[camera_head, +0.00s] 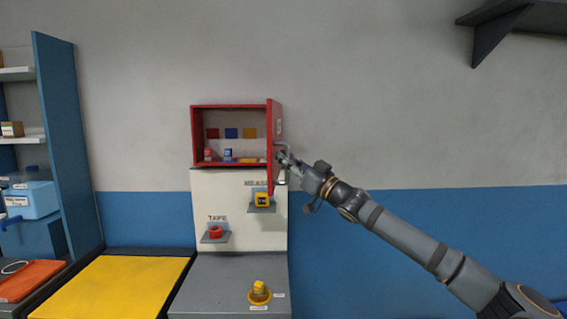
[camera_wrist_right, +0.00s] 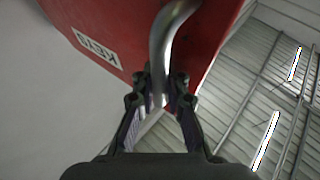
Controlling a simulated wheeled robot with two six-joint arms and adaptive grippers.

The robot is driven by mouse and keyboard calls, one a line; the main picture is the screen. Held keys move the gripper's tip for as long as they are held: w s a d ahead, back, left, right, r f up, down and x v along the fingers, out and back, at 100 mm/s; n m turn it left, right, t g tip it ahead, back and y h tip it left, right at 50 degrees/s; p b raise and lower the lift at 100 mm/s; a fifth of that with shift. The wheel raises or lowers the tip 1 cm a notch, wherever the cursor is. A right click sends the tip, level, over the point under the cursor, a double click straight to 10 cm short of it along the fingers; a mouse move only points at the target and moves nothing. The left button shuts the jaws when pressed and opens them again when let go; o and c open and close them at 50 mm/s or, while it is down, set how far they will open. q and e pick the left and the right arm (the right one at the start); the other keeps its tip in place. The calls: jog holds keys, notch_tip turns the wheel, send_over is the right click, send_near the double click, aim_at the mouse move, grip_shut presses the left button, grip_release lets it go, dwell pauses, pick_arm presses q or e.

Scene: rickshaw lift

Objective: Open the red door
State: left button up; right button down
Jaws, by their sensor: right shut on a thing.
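The red door (camera_head: 274,140) of a red wall cabinet (camera_head: 230,107) stands swung out on the cabinet's right side, seen nearly edge-on in the head view. The cabinet's inside shows. In the right wrist view the red door (camera_wrist_right: 120,25) fills the top and carries a white KEYS label (camera_wrist_right: 97,49). A curved metal handle (camera_wrist_right: 163,40) comes off it. My right gripper (camera_wrist_right: 160,90) is shut on this handle, one finger on each side. In the head view my right gripper (camera_head: 283,158) is at the door's outer face. My left gripper is not in view.
Inside the cabinet are a red item (camera_head: 208,155), a blue item (camera_head: 227,155) and colour patches. Below are small shelves with red tape (camera_head: 215,232) and a yellow item (camera_head: 262,200). A grey counter (camera_head: 215,275) holds a yellow object (camera_head: 259,292).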

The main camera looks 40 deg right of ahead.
jog(key=shift+a+f, duration=0.15)
jog(key=shift+f, duration=0.05)
jog(key=c, duration=1.7)
grip_release()
jog(key=shift+s+r, duration=0.1)
jog(key=shift+o, duration=0.2)
jog(key=shift+s+r, duration=0.15)
